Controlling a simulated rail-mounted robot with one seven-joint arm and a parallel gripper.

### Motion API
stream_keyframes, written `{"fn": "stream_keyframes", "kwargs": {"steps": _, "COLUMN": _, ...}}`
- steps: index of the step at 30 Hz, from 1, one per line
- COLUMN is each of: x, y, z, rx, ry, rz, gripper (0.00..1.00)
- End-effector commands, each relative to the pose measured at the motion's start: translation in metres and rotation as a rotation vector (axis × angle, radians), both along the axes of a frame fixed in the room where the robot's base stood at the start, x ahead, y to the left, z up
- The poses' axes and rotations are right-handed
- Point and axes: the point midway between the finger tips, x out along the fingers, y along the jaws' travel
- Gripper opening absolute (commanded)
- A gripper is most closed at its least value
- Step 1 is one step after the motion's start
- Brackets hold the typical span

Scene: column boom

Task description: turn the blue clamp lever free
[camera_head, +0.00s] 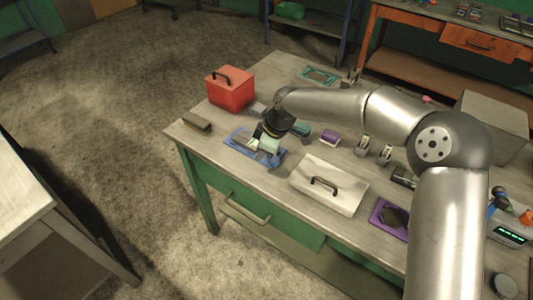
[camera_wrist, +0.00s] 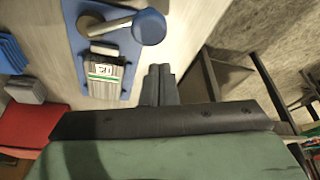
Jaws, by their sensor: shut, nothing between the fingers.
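The clamp lever is a grey metal arm (camera_wrist: 110,25) with a round blue knob (camera_wrist: 150,27), seen in the wrist view. It sits on a blue base plate (camera_wrist: 82,12), which also shows in the head view (camera_head: 236,135), partly hidden by my gripper. A grey ribbed block (camera_wrist: 103,76) with a small label lies on the plate below the lever. My gripper (camera_wrist: 160,72) is shut and empty. Its fingertips appear just below the knob in the wrist view, near the plate's edge, with no clear contact. In the head view my gripper (camera_head: 266,146) is over the plate.
A pale box with a dark handle (camera_head: 329,184) stands to the right. Several small parts are spread along the right of the bench. The bench's front edge is close.

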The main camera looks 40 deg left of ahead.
Motion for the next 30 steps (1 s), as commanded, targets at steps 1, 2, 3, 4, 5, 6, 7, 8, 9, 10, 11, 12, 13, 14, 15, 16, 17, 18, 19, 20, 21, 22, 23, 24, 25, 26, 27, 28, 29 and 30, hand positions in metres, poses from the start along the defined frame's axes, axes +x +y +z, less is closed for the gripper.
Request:
{"fn": "stream_keyframes", "kwargs": {"steps": 1, "x": -0.005, "y": 0.009, "z": 0.001, "rx": 0.002, "ry": -0.001, "rz": 0.002, "gripper": 0.00}}
{"fn": "stream_keyframes", "kwargs": {"steps": 2, "x": -0.007, "y": 0.014, "z": 0.003, "rx": 0.003, "ry": -0.001, "rz": 0.000, "gripper": 0.00}}
{"fn": "stream_keyframes", "kwargs": {"steps": 3, "x": -0.005, "y": 0.014, "z": 0.009, "rx": 0.004, "ry": -0.003, "rz": -0.008, "gripper": 0.00}}
{"fn": "stream_keyframes", "kwargs": {"steps": 4, "x": -0.001, "y": 0.010, "z": 0.016, "rx": 0.004, "ry": -0.005, "rz": -0.010, "gripper": 0.00}}
{"fn": "stream_keyframes", "kwargs": {"steps": 5, "x": 0.000, "y": 0.007, "z": 0.023, "rx": 0.004, "ry": -0.006, "rz": -0.009, "gripper": 0.00}}
{"fn": "stream_keyframes", "kwargs": {"steps": 6, "x": 0.001, "y": 0.004, "z": 0.032, "rx": 0.003, "ry": -0.004, "rz": -0.008, "gripper": 0.00}}
{"fn": "stream_keyframes", "kwargs": {"steps": 7, "x": 0.002, "y": 0.002, "z": 0.039, "rx": 0.004, "ry": -0.004, "rz": -0.009, "gripper": 0.00}}
{"fn": "stream_keyframes", "kwargs": {"steps": 8, "x": 0.003, "y": 0.000, "z": 0.045, "rx": 0.003, "ry": -0.004, "rz": -0.009, "gripper": 0.00}}
{"fn": "stream_keyframes", "kwargs": {"steps": 9, "x": 0.005, "y": -0.002, "z": 0.053, "rx": 0.003, "ry": -0.004, "rz": -0.008, "gripper": 0.00}}
{"fn": "stream_keyframes", "kwargs": {"steps": 10, "x": 0.006, "y": -0.004, "z": 0.059, "rx": 0.003, "ry": -0.004, "rz": -0.008, "gripper": 0.00}}
{"fn": "stream_keyframes", "kwargs": {"steps": 11, "x": 0.007, "y": -0.006, "z": 0.065, "rx": 0.004, "ry": -0.004, "rz": -0.008, "gripper": 0.00}}
{"fn": "stream_keyframes", "kwargs": {"steps": 12, "x": 0.008, "y": -0.008, "z": 0.071, "rx": 0.002, "ry": -0.002, "rz": -0.007, "gripper": 0.00}}
{"fn": "stream_keyframes", "kwargs": {"steps": 13, "x": 0.008, "y": -0.010, "z": 0.076, "rx": 0.002, "ry": -0.002, "rz": -0.007, "gripper": 0.00}}
{"fn": "stream_keyframes", "kwargs": {"steps": 14, "x": 0.009, "y": -0.011, "z": 0.080, "rx": 0.003, "ry": -0.003, "rz": -0.007, "gripper": 0.00}}
{"fn": "stream_keyframes", "kwargs": {"steps": 15, "x": 0.010, "y": -0.012, "z": 0.085, "rx": 0.002, "ry": -0.002, "rz": -0.006, "gripper": 0.00}}
{"fn": "stream_keyframes", "kwargs": {"steps": 16, "x": 0.010, "y": -0.013, "z": 0.088, "rx": 0.002, "ry": -0.002, "rz": -0.006, "gripper": 0.00}}
{"fn": "stream_keyframes", "kwargs": {"steps": 17, "x": 0.011, "y": -0.013, "z": 0.090, "rx": 0.002, "ry": -0.002, "rz": -0.006, "gripper": 0.00}}
{"fn": "stream_keyframes", "kwargs": {"steps": 18, "x": 0.011, "y": -0.014, "z": 0.093, "rx": 0.001, "ry": -0.001, "rz": -0.006, "gripper": 0.00}}
{"fn": "stream_keyframes", "kwargs": {"steps": 19, "x": 0.011, "y": -0.015, "z": 0.094, "rx": 0.001, "ry": -0.001, "rz": -0.006, "gripper": 0.00}}
{"fn": "stream_keyframes", "kwargs": {"steps": 20, "x": 0.011, "y": -0.015, "z": 0.095, "rx": 0.001, "ry": 0.000, "rz": -0.005, "gripper": 0.00}}
{"fn": "stream_keyframes", "kwargs": {"steps": 21, "x": 0.011, "y": -0.016, "z": 0.096, "rx": 0.001, "ry": 0.000, "rz": -0.005, "gripper": 0.00}}
{"fn": "stream_keyframes", "kwargs": {"steps": 22, "x": 0.011, "y": -0.016, "z": 0.097, "rx": 0.001, "ry": 0.000, "rz": -0.005, "gripper": 0.00}}
{"fn": "stream_keyframes", "kwargs": {"steps": 23, "x": 0.011, "y": -0.016, "z": 0.097, "rx": 0.001, "ry": 0.000, "rz": -0.005, "gripper": 0.00}}
{"fn": "stream_keyframes", "kwargs": {"steps": 24, "x": 0.011, "y": -0.016, "z": 0.097, "rx": 0.001, "ry": 0.000, "rz": -0.005, "gripper": 0.00}}
{"fn": "stream_keyframes", "kwargs": {"steps": 25, "x": 0.011, "y": -0.016, "z": 0.097, "rx": 0.001, "ry": 0.001, "rz": -0.005, "gripper": 0.00}}
{"fn": "stream_keyframes", "kwargs": {"steps": 26, "x": 0.011, "y": -0.016, "z": 0.097, "rx": 0.001, "ry": 0.000, "rz": -0.005, "gripper": 0.00}}
{"fn": "stream_keyframes", "kwargs": {"steps": 27, "x": 0.011, "y": -0.016, "z": 0.097, "rx": 0.001, "ry": 0.000, "rz": -0.005, "gripper": 0.00}}
{"fn": "stream_keyframes", "kwargs": {"steps": 28, "x": 0.011, "y": -0.016, "z": 0.097, "rx": 0.001, "ry": 0.000, "rz": -0.005, "gripper": 0.00}}
{"fn": "stream_keyframes", "kwargs": {"steps": 29, "x": 0.011, "y": -0.016, "z": 0.097, "rx": 0.001, "ry": 0.000, "rz": -0.005, "gripper": 0.00}}
{"fn": "stream_keyframes", "kwargs": {"steps": 30, "x": 0.011, "y": -0.016, "z": 0.097, "rx": 0.001, "ry": 0.000, "rz": -0.005, "gripper": 0.00}}
